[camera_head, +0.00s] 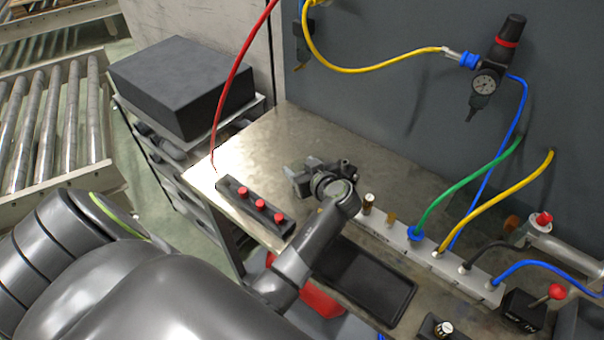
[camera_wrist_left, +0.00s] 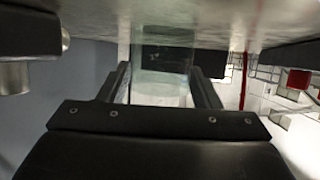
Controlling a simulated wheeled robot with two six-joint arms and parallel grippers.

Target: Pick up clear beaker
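A clear beaker (camera_wrist_left: 160,88) shows in the left wrist view, see-through and faintly greenish, between the two fingers of my left gripper (camera_wrist_left: 160,80). The fingers lie along its two sides; I cannot tell whether they press on it or leave a small gap. In the head view my left gripper (camera_head: 308,180) is low over the metal bench, at the far side of its wrist. The beaker cannot be made out in the head view. My right gripper is not in view.
On the bench (camera_head: 300,125), a black strip with red buttons (camera_head: 255,205) lies left of my gripper. A white manifold with hoses (camera_head: 425,245) and a dark tray (camera_head: 365,280) lie right of it. The bench behind my gripper is clear, up to the grey panel (camera_head: 400,120).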

